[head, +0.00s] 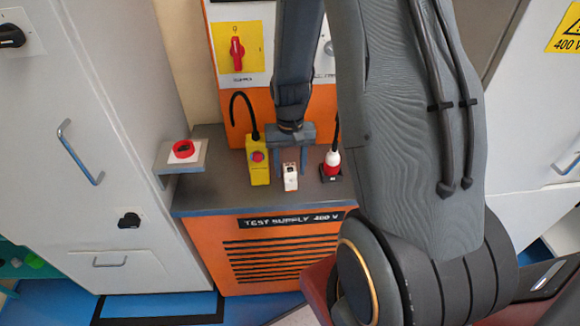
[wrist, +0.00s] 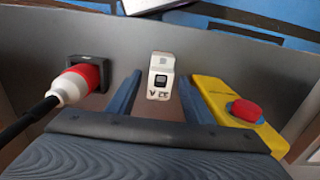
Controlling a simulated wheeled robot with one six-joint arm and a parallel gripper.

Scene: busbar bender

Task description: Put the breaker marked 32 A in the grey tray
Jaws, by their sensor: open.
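A small white breaker (head: 291,177) stands on the dark grey top of the orange test supply cabinet. In the wrist view the breaker (wrist: 161,76) shows a dark switch and an upside-down marking that looks like 32 A. My gripper (head: 290,170) is open, with its two blue fingers pointing down at the breaker. In the wrist view the fingertips of my gripper (wrist: 159,84) lie to the left and right of the breaker, with a gap on each side. I cannot tell how far down they reach beside it. I cannot make out a grey tray for certain.
A yellow control box (head: 259,168) with a red button stands close left of the breaker. A red and white plug (head: 332,160) with a black cable is close right. A small grey shelf (head: 190,165) holding a red round part is at the cabinet's left end.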

